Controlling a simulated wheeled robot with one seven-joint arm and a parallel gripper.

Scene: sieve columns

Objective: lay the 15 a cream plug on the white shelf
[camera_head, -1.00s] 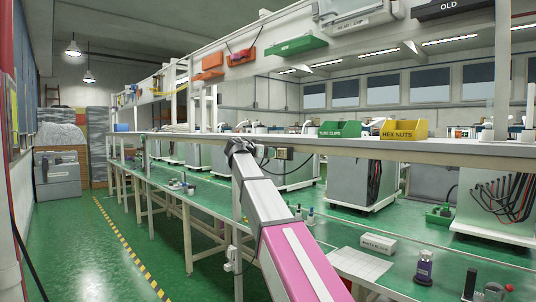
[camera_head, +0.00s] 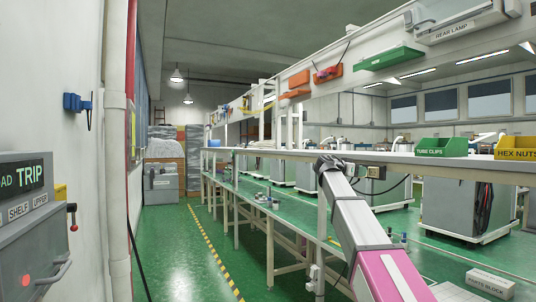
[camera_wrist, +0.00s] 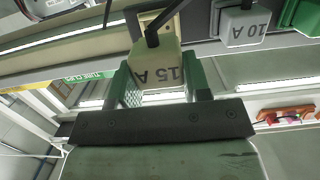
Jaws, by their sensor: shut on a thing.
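The 15 A cream plug (camera_wrist: 160,66) is in the wrist view, its lettering upside down. A black bar or cable rises from it. My gripper (camera_wrist: 165,84) is shut on the plug, with a green finger pad on each side. In the head view, my arm reaches up to the front edge of the long white shelf (camera_head: 455,164); the fingertips are not clear there. I cannot tell from these frames whether the plug touches anything besides the fingers.
A grey 10 A plug (camera_wrist: 244,24) is close on the right in the wrist view. A green tube clips bin (camera_head: 441,147) and a yellow hex nuts bin (camera_head: 515,148) stand on the shelf. A grey TRIP panel (camera_head: 30,215) is at the left wall; the aisle (camera_head: 175,255) is clear.

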